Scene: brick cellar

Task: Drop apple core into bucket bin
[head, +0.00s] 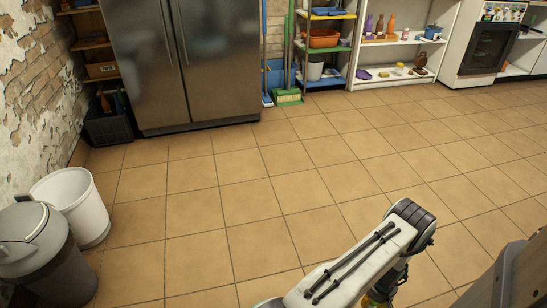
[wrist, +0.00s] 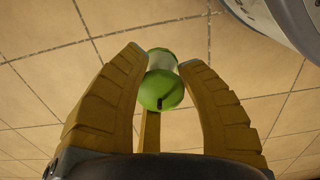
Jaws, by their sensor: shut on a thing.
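My gripper (wrist: 163,58) is shut on the apple core (wrist: 160,90). The core has a green end with a dark stem facing the wrist camera and a pale middle beyond it. It sits between the yellow fingers, above the tiled floor. In the head view the core is not visible, and only a bit of yellow shows below my arm at the bottom edge. An open white bucket (head: 92,222), likely the bucket bin, stands on the floor at the left, well apart from my arm. I cannot see its inside bottom.
A grey bin (head: 40,270) with a lid stands in front of the white bucket. A steel fridge (head: 185,60), a broom (head: 288,95) and shelves (head: 400,48) line the back. A wooden edge (head: 515,280) is at bottom right. The middle floor (head: 230,190) is clear.

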